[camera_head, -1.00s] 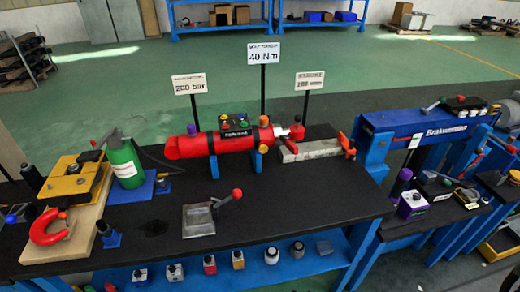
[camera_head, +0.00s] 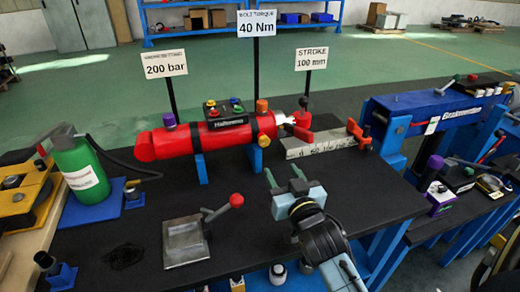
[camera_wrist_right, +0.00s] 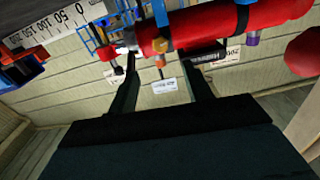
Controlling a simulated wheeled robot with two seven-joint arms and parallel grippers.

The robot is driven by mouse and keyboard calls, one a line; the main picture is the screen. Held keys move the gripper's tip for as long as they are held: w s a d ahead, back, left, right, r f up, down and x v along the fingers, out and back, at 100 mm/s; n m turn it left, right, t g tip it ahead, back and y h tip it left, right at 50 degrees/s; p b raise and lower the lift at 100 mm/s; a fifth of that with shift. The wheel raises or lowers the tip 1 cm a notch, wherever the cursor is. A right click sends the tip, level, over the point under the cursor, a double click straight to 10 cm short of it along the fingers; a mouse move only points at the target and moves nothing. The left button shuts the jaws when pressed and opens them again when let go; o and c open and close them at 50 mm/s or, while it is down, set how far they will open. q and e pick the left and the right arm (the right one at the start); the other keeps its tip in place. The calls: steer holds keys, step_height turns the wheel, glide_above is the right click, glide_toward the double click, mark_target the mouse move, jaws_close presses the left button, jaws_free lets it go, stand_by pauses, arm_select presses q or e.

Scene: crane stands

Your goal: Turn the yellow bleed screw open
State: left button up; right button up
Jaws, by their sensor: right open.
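A red cylinder (camera_head: 190,140) lies across blue supports on the black bench. An orange-yellow knob (camera_head: 262,106) stands on its top near the right end, and another orange-yellow piece (camera_head: 264,141) shows on its front side. I cannot tell which is the bleed screw. A purple knob (camera_head: 169,120) sits near the left end. My right gripper (camera_head: 284,177) is open and empty, in front of the cylinder's right end and apart from it. In the right wrist view its fingers (camera_wrist_right: 160,78) are spread, with the cylinder (camera_wrist_right: 200,30) beyond them. My left gripper is not in view.
A lever block (camera_head: 187,241) stands front left of my right gripper. A ruler bar (camera_head: 325,142) lies right of the cylinder. A green bottle (camera_head: 80,168) stands left. Sign posts rise behind the cylinder. The bench between lever block and cylinder is clear.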

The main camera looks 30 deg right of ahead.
mark_target(265, 143)
steer(key=b+x, duration=0.1)
steer(key=x, duration=1)
steer(key=shift+w+b, duration=0.35)
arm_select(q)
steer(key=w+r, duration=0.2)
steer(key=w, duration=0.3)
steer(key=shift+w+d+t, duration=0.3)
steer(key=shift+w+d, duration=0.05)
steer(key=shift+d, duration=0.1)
arm_select(e)
steer(key=shift+w+d+r, duration=0.1)
steer(key=shift+w+d, duration=0.1)
steer(key=shift+w, duration=0.45)
steer(key=shift+c, duration=0.3)
